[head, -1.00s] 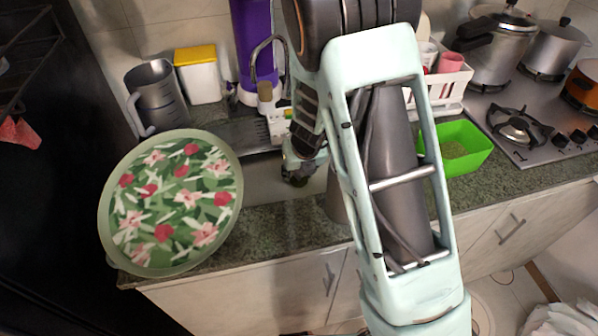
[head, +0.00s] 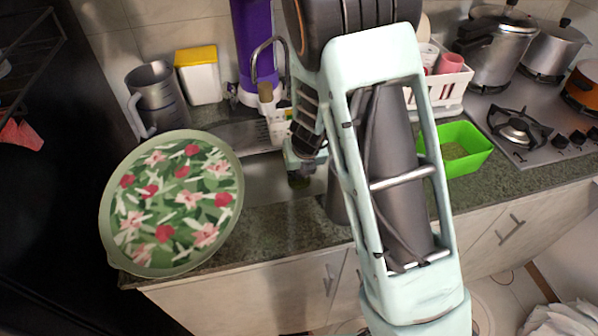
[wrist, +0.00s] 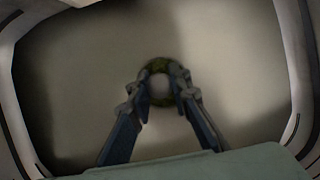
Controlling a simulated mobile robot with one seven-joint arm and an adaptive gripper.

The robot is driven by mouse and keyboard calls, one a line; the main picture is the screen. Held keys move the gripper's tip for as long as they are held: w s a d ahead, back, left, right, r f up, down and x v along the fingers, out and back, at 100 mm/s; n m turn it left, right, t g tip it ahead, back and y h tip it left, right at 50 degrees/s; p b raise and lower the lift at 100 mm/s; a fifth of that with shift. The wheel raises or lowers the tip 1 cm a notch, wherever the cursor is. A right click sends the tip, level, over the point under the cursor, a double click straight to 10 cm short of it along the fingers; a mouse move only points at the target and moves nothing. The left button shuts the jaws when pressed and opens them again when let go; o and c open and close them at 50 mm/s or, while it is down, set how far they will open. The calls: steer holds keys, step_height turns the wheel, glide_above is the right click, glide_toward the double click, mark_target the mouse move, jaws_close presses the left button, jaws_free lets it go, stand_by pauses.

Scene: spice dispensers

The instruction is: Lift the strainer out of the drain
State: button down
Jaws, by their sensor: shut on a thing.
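The strainer (wrist: 160,68) is a small round thing with a dark green rim and a grey middle. It shows near the centre of the wrist view, over the pale sink floor. My gripper (wrist: 161,84) has one finger on each side of it and is shut on it. I cannot tell whether the strainer touches the sink floor; the drain itself is not clearly visible. In the head view my gripper (head: 299,179) is inside the sink (head: 262,182), and my arm hides part of the basin.
Sink walls surround my gripper. A large floral tray (head: 175,205) leans over the counter at left. A tap (head: 256,60), a purple container (head: 255,30) and small bottles stand behind the sink. A green bin (head: 462,148) and a white rack (head: 450,88) stand at right.

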steer(key=shift+r+p, duration=1.15)
steer(key=shift+r+p, duration=1.9)
steer(key=shift+p, duration=0.2)
